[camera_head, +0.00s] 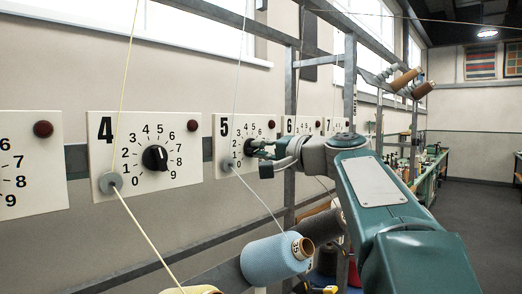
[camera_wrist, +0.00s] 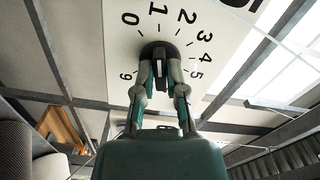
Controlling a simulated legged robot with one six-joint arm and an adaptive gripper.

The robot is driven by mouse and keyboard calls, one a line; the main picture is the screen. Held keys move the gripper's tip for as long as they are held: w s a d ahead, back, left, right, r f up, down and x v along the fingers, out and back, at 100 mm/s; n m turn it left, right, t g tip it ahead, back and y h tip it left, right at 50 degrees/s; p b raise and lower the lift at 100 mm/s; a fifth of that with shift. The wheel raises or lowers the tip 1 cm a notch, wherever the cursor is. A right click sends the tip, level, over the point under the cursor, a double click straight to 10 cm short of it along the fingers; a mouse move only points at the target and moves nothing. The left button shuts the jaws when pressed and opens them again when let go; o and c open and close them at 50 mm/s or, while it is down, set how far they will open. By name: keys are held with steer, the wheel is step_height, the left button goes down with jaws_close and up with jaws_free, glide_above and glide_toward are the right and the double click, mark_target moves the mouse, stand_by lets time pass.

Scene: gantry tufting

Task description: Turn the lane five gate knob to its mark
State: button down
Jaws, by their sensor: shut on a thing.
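The lane five panel (camera_head: 221,127) is a white plate with a black 5 and a numbered dial, on the wall rail right of the lane four panel. Digits 0 to 5 and 9 show around the knob; the rest are hidden. I cannot tell for sure which digit the knob points to.
The lane four panel (camera_head: 97,165) has its own black knob (camera_head: 155,158). Yarn runs through a grey guide (camera_head: 227,163) on the lane five panel, near my gripper.

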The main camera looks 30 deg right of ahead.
steer(key=n, duration=0.5)
steer(key=shift+f+n, duration=0.3)
steer(key=shift+f, duration=0.1)
stand_by(0.3)
steer(key=c, duration=0.7)
jaws_free()
steer(key=shift+w, duration=0.1)
steer(key=shift+r, duration=0.1)
steer(key=v, duration=1.2)
